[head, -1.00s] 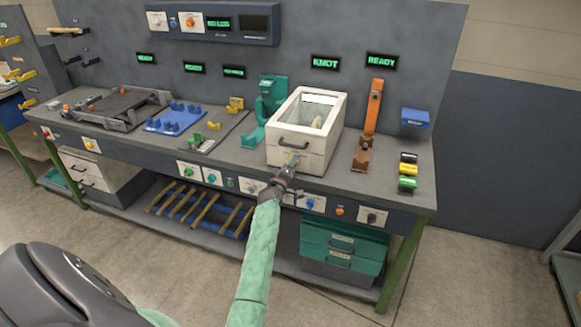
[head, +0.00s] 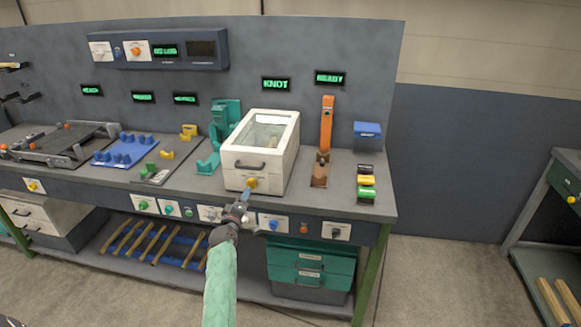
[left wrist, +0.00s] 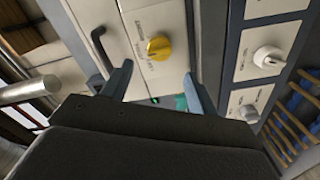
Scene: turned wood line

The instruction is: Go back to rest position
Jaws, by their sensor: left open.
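My left gripper (head: 242,198) is in front of the white box (head: 240,179) with the glass lid, near the bench's front edge. In the left wrist view its two fingers (left wrist: 157,88) are spread apart with nothing between them. The yellow knob (left wrist: 159,47) on the box front lies beyond the fingers; it also shows in the head view (head: 251,183), just past the fingertips. The box lid is down, and a pale piece shows dimly through the glass. My right gripper is in neither view.
Along the bench front (head: 345,231) are several knobs and buttons. A green stand (head: 216,140), an orange upright tool (head: 326,125) and coloured blocks (head: 366,181) stand around the box. Open floor (head: 450,285) lies at right, before another bench (head: 565,185).

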